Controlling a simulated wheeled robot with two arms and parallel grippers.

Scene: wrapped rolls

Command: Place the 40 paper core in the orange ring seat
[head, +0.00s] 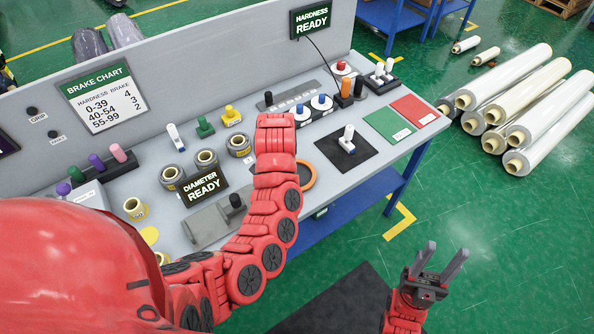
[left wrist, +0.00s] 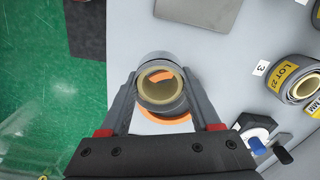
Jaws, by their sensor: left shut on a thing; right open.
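My left gripper (left wrist: 163,88) is shut on a short grey-sided roll with a tan paper core (left wrist: 150,98). Its number cannot be read. I look down its bore and see a bit of orange inside. The orange ring seat (left wrist: 178,121) shows as an arc below the roll. I cannot tell whether the roll touches it. In the head view the orange ring (head: 309,178) is partly hidden behind my left arm, which also hides the left fingertips and the held roll. My right gripper (head: 441,262) is open and empty, out beyond the table's front.
Grey rolls (head: 206,158) stand in a row on the grey table, and a yellowish core (head: 135,208) stands at its left. A black pad with a white-topped device (head: 347,140) lies right of the ring. Green (head: 388,124) and red (head: 415,108) pads fill the right end.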

